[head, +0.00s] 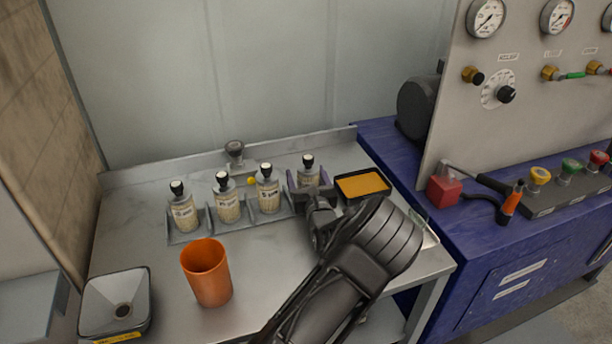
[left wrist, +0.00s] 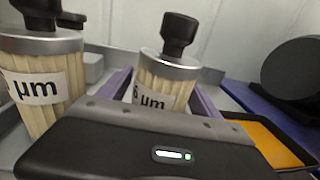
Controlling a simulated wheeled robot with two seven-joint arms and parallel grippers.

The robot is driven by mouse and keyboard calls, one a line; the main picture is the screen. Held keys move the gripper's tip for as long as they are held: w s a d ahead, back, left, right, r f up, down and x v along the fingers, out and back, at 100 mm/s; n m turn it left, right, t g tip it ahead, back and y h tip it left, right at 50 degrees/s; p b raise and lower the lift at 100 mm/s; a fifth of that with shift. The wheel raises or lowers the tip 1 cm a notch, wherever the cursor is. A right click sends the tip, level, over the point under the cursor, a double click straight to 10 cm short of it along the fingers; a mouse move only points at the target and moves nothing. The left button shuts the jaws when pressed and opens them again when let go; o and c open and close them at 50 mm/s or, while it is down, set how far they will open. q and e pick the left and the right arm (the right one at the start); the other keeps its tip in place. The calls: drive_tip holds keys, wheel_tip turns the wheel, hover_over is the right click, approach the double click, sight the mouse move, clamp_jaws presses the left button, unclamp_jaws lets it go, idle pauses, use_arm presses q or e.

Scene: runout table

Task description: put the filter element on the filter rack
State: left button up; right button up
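A pleated cream filter element (head: 308,172) with a metal collar and black knob stands upright at the right end of the row; its lower part is hidden by my gripper. It also shows in the left wrist view (left wrist: 160,88), with a partly hidden "µm" label. My left gripper (head: 309,183) has its purple fingers on both sides of this element, apart, with small gaps seeming to show. The grey filter rack (head: 189,236) runs along the table and holds several similar filter elements (head: 228,207) to the left. My right gripper is not in view.
An orange cup (head: 207,274) and a grey funnel-like container (head: 100,303) stand at the front left. A black tray with an orange inside (head: 362,185) lies right of the gripper. A blue bench (head: 465,215) with a gauge panel adjoins on the right.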

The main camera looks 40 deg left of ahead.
use_arm(q)
drive_tip(key=shift+r, duration=0.2)
drive_tip(key=shift+s+d+f, duration=0.1)
drive_tip(key=shift+s+d, duration=0.05)
drive_tip(key=shift+d, duration=0.05)
drive_tip(key=b+v, duration=0.1)
drive_tip(key=v, duration=1)
drive_tip(key=shift+s+d, duration=0.2)
drive_tip(key=shift+s, duration=0.05)
